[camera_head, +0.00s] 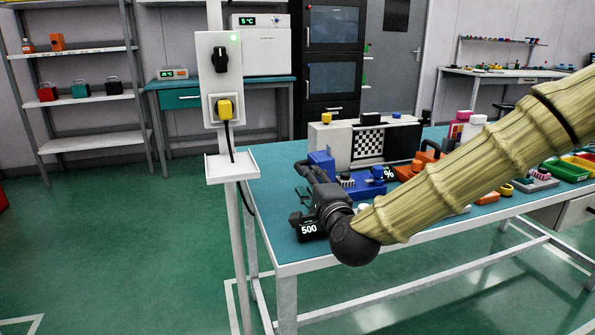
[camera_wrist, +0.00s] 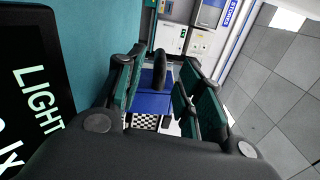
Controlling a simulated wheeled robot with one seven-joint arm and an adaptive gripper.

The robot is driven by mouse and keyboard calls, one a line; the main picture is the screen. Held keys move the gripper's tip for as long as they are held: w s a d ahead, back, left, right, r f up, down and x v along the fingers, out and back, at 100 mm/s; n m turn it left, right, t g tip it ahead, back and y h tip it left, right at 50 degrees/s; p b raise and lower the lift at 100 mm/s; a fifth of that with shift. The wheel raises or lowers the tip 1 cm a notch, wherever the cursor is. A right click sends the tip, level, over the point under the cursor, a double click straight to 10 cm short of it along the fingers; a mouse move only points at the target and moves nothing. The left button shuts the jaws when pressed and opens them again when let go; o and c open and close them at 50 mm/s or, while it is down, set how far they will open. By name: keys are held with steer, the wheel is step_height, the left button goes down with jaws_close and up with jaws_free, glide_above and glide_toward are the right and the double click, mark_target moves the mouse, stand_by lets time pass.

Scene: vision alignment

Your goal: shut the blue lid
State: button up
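The blue lid (camera_head: 322,158) stands raised at the left of a blue box (camera_head: 366,186) on the teal worktable. In the wrist view a blue surface (camera_wrist: 150,104), likely the lid, shows between and beyond my fingers. A dark rounded piece (camera_wrist: 159,66) stands at its far edge. My gripper (camera_head: 303,168) is just in front of and left of the lid in the head view. Its two green-padded fingers (camera_wrist: 161,84) are apart, with a clear gap between them. I cannot tell whether either finger touches the lid. My wrist hides part of the table.
A white panel with a checkerboard (camera_head: 369,143) stands behind the box. An orange toolbox (camera_head: 430,160) and several small items lie to the right, partly behind my arm. A post with a switch and yellow plug (camera_head: 224,108) rises at the table's left end. The floor at left is clear.

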mark_target(296, 166)
steer(key=b+x, duration=0.1)
steer(key=x, duration=0.9)
steer(key=shift+w+a, duration=0.1)
steer(key=shift+w, duration=0.05)
jaws_close()
